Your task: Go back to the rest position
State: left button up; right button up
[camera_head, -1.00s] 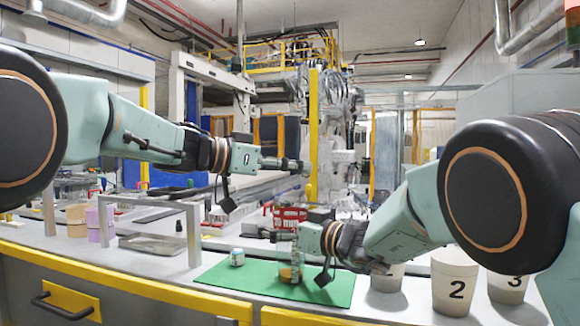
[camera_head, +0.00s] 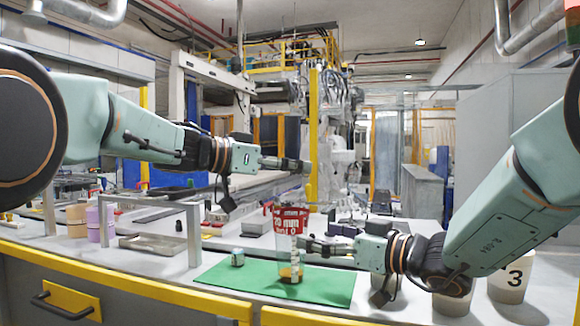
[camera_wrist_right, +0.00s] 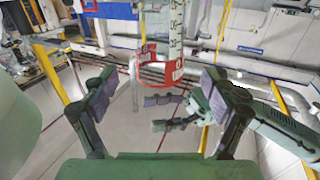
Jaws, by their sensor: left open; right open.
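My left gripper (camera_head: 298,164) is open and empty, held out level above the bench. My right gripper (camera_head: 306,246) is open, lower down, just right of a clear glass (camera_head: 290,272) with amber content at its bottom. I cannot tell whether the fingers touch the glass. In the right wrist view the right gripper (camera_wrist_right: 158,92) has its two fingers spread with nothing gripped. Beyond them shows a clear graduated cylinder with a red band (camera_wrist_right: 172,68). My left arm (camera_wrist_right: 285,128) shows at the right there.
A red container (camera_head: 290,218) is behind. Numbered cups, including "3" (camera_head: 512,282), stand at the right, partly hidden by my right arm. A grey frame (camera_head: 193,235) and purple cup (camera_head: 100,226) stand left.

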jog(key=shift+s+d, duration=0.15)
pick_arm(q)
jog(key=shift+f, duration=0.65)
pick_arm(e)
jog(key=x, duration=1.2)
pick_arm(q)
jog(key=shift+r, duration=0.1)
